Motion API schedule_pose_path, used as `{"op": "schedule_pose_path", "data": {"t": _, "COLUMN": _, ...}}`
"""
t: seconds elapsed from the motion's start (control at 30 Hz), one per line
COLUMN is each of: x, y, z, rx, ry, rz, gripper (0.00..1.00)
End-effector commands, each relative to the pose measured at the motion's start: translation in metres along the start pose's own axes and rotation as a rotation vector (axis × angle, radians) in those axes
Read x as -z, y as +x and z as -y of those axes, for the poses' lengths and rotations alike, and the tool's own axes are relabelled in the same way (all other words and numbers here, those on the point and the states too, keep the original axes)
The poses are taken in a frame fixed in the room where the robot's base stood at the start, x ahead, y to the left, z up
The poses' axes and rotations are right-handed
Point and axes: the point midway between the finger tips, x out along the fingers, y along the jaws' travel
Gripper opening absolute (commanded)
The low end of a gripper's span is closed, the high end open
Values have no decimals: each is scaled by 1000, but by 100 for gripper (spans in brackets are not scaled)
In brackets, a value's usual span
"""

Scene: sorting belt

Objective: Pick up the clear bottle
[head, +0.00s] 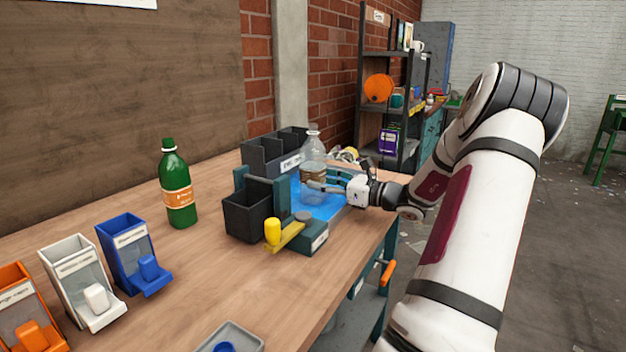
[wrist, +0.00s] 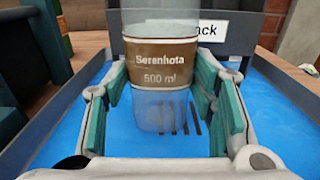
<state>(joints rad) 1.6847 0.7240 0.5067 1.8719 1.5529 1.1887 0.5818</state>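The clear bottle (head: 313,155) stands upright on the blue belt (head: 322,206) and has a brown label. In the wrist view the bottle (wrist: 158,105) stands between the two teal-padded fingers of my gripper (wrist: 165,125). The label reads "Serenhota 500 ml". My gripper (head: 322,181) is open around the lower part of the bottle, with a visible gap on each side. The bottle's top is cut off in the wrist view but shows in the head view.
Black bins (head: 273,153) stand behind the belt, and a dark box (head: 247,213) stands at its left end. A green bottle (head: 177,186) stands on the table to the left. White (head: 80,283), blue (head: 132,254) and orange (head: 28,312) dispensers line the front left. Bare tabletop lies between.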

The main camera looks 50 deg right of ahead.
Motion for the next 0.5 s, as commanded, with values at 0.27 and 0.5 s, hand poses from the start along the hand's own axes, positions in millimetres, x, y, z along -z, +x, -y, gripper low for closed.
{"op": "schedule_pose_path", "data": {"t": 0.27, "x": 0, "y": 0, "z": 0, "rx": 0, "ry": 0, "rz": 0, "gripper": 31}}
{"op": "schedule_pose_path", "data": {"t": 0.5, "x": -3, "y": 0, "z": 0, "rx": -1, "ry": 0, "rz": 0, "gripper": 31}}
